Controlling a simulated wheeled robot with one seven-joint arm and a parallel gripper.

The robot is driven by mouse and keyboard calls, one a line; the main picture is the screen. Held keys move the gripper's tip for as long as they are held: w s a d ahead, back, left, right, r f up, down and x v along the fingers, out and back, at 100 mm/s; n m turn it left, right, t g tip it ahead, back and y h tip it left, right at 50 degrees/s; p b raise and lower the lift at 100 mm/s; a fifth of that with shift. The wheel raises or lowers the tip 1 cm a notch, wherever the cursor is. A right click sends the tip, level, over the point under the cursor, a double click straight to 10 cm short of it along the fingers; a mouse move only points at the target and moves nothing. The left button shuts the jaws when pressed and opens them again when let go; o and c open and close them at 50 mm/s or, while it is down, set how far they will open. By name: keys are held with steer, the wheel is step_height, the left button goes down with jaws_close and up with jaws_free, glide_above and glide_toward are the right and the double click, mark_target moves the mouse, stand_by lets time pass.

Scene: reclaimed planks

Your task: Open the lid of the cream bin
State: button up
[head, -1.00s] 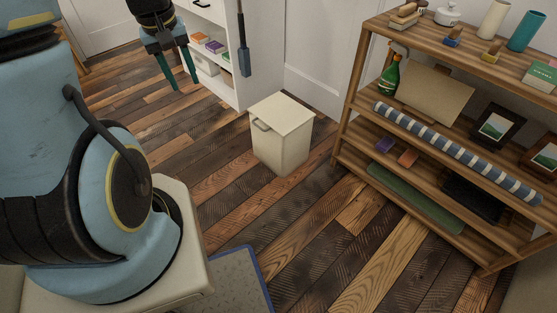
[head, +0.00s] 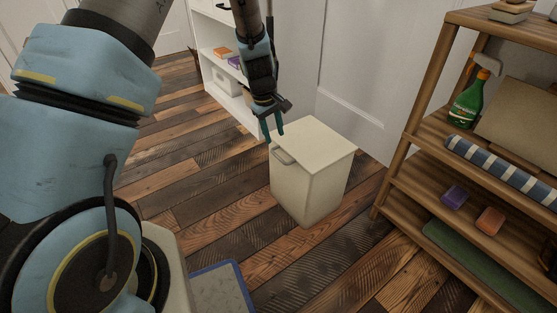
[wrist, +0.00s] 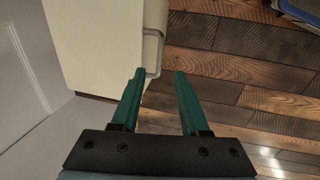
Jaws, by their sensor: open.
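The cream bin (head: 309,190) stands upright on the plank floor with its flat lid (head: 313,147) shut. A grey handle (head: 283,156) sits at the front left edge, just under the lid. My gripper (head: 274,136) is open and empty, with its green fingers at the left edge of the bin near the handle. In the wrist view the open fingers of my gripper (wrist: 160,74) point at the handle (wrist: 155,52), which lies just beyond the left fingertip. The bin's lid (wrist: 98,40) fills the upper left there. I cannot tell whether a finger touches the handle.
A wooden shelf unit (head: 403,182) with a green bottle (head: 467,101) and a striped roll stands to the right. A white cabinet (head: 229,75) and a white door (head: 365,80) are behind the bin. A blue-edged mat (head: 222,288) lies in front; plank floor is clear around it.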

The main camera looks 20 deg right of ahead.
mark_target(280, 158)
steer(key=f+b, duration=0.1)
steer(key=f, duration=0.2)
steer(key=d+f, duration=0.1)
steer(key=f, duration=0.2)
steer(key=f+b, duration=0.1)
steer(key=f, duration=0.2)
steer(key=shift+w+d+f+b, duration=0.15)
steer(key=shift+d+f+b, duration=0.15)
steer(key=shift+d, duration=0.1)
steer(key=shift+c, duration=0.3)
jaws_close()
stand_by(0.6)
